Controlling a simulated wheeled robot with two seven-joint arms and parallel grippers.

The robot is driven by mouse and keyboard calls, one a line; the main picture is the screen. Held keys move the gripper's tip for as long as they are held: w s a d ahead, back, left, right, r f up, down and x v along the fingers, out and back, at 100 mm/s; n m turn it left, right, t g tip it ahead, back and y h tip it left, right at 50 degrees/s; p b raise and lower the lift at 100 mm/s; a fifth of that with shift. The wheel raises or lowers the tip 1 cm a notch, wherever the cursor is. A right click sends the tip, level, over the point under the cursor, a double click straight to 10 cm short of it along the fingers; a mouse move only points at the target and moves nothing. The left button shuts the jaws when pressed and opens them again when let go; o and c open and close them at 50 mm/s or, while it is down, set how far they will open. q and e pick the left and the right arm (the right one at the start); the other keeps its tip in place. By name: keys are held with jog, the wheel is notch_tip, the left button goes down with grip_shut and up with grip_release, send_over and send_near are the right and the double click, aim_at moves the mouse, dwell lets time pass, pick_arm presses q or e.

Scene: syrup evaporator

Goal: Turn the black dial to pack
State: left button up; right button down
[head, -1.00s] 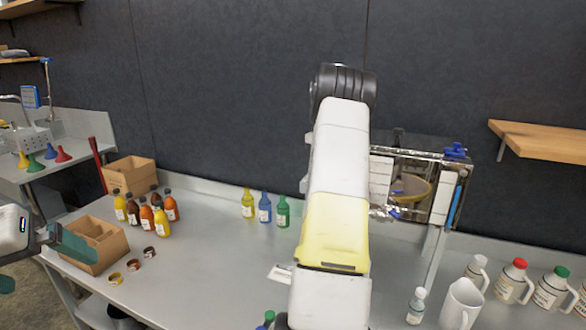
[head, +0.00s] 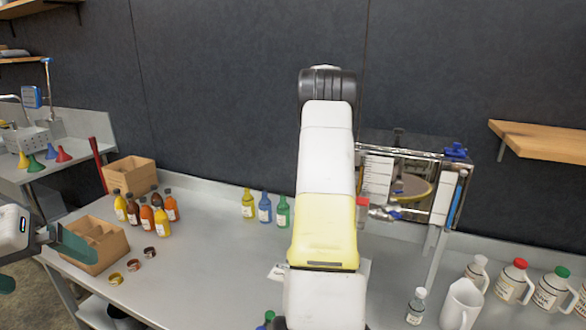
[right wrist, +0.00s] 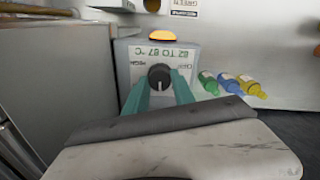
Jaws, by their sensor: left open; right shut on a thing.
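The black dial (right wrist: 160,74) shows in the right wrist view, with a pale pointer line on its face. It sits on a grey control box (right wrist: 190,56) with upside-down lettering reading "62 TO 67 °C". My right gripper (right wrist: 161,85) has its teal fingers on both sides of the dial and is shut on it. In the head view my right arm hides the dial and the control box. My left gripper (head: 75,245) is open and empty at the left, by the open cardboard box.
An amber lamp (right wrist: 164,35) tops the control box. In the head view, a steel evaporator (head: 410,180) stands behind my right arm, and several jugs (head: 512,281) stand at right.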

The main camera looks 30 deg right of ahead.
jog(key=shift+r+m, duration=0.1)
jog(key=shift+m, duration=0.5)
jog(key=shift+w, duration=0.1)
jog(key=c, duration=1.1)
grip_release()
jog(key=shift+o, duration=0.2)
jog(key=shift+a+r, duration=0.1)
jog(key=shift+r, duration=3.75)
